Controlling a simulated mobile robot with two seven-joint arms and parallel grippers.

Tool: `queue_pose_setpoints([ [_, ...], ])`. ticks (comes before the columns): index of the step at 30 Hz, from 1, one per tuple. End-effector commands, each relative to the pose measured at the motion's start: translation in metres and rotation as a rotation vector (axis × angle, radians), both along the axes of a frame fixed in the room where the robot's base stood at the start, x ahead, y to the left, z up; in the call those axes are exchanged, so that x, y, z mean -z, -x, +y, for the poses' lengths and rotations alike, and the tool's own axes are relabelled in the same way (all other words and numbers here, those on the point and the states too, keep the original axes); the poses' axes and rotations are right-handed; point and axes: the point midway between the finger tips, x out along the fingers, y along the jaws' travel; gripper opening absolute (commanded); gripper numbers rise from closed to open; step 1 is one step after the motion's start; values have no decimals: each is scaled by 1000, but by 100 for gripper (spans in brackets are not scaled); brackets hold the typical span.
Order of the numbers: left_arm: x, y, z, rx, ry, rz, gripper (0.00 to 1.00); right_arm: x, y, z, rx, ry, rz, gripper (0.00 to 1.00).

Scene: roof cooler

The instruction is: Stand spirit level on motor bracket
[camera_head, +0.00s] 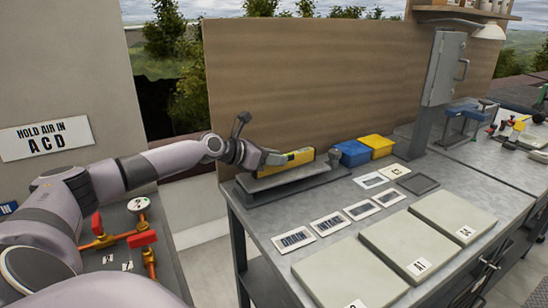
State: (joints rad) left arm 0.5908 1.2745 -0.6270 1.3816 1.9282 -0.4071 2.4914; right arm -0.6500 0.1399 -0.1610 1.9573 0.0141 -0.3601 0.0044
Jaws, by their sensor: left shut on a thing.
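My left gripper (272,159) reaches in from the left over the back left end of the bench. It is shut on the yellow spirit level (300,157), which lies lengthwise along a long grey metal piece, apparently the motor bracket (287,178). The level is at or just above the bracket's top; I cannot tell whether they touch. The gripper hides the level's left end. My right gripper is not in view.
A blue bin (352,153) and a yellow bin (377,145) stand just right of the level. Label cards (327,224) and grey panels (410,244) cover the bench front. A grey cabinet (443,68) stands behind. Red-handled valves (141,239) are at lower left.

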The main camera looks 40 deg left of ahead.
Motion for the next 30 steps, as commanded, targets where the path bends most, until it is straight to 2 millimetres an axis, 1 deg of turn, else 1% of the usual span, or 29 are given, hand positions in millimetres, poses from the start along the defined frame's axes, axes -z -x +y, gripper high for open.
queue_pose_setpoints([
  [14, 7, 0, 0, -1, 0, -2, 0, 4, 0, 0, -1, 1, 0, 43],
  [15, 7, 0, 0, -1, 0, -3, 31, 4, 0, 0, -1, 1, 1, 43],
  [17, 7, 0, 0, -1, 0, -3, 50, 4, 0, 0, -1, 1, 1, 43],
  [18, 7, 0, 0, -1, 0, -2, 57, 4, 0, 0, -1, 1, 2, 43],
  [28, 8, 0, 0, 0, 0, 1, 57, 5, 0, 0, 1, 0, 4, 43],
  [30, 8, 3, 1, -1, -1, 2, 57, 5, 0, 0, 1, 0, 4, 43],
])
